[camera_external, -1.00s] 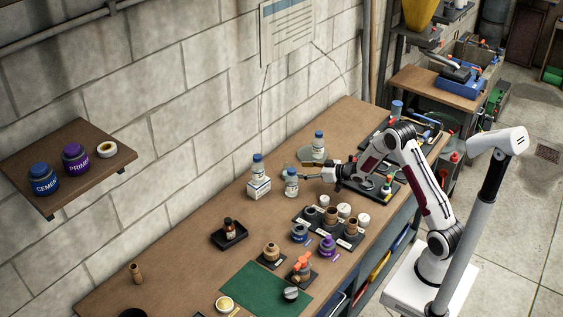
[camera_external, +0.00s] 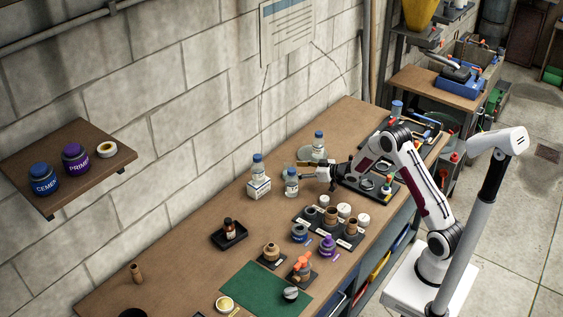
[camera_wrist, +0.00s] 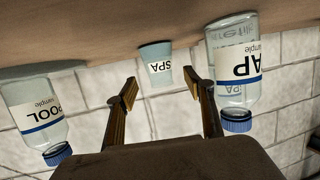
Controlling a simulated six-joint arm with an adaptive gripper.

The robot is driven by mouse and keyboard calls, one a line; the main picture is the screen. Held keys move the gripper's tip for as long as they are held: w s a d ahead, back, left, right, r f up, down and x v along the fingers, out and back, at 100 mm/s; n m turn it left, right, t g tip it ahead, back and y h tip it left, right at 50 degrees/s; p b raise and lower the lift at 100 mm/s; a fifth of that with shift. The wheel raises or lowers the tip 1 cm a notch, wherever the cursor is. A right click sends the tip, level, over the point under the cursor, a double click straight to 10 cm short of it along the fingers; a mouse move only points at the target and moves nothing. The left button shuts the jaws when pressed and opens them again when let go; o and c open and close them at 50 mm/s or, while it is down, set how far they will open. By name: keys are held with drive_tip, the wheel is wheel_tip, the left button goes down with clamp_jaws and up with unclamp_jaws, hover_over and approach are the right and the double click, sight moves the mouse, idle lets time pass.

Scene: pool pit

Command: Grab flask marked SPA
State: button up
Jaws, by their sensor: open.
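In the wrist view, which is upside down, a small pale-blue flask (camera_wrist: 158,80) has a label reading SPA. It stands beyond my fingertips, in line with the gap between them and apart from them. My gripper (camera_wrist: 170,88) is open and empty. A clear blue-capped bottle marked POOL (camera_wrist: 34,108) is on the left, and another whose label ends in AP (camera_wrist: 236,88) is on the right. In the external view my gripper (camera_external: 312,174) is just right of a blue-capped bottle (camera_external: 291,184). I cannot clearly make out the SPA flask there.
Several jars and fittings crowd the bench front. A black tray (camera_external: 229,238) holds a small brown bottle. The block wall (camera_external: 200,130) runs behind the bench.

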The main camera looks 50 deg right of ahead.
drive_tip(key=shift+w, duration=0.1)
drive_tip(key=shift+r+x, duration=0.2)
drive_tip(key=shift+x, duration=2.35)
drive_tip(key=c, duration=1.2)
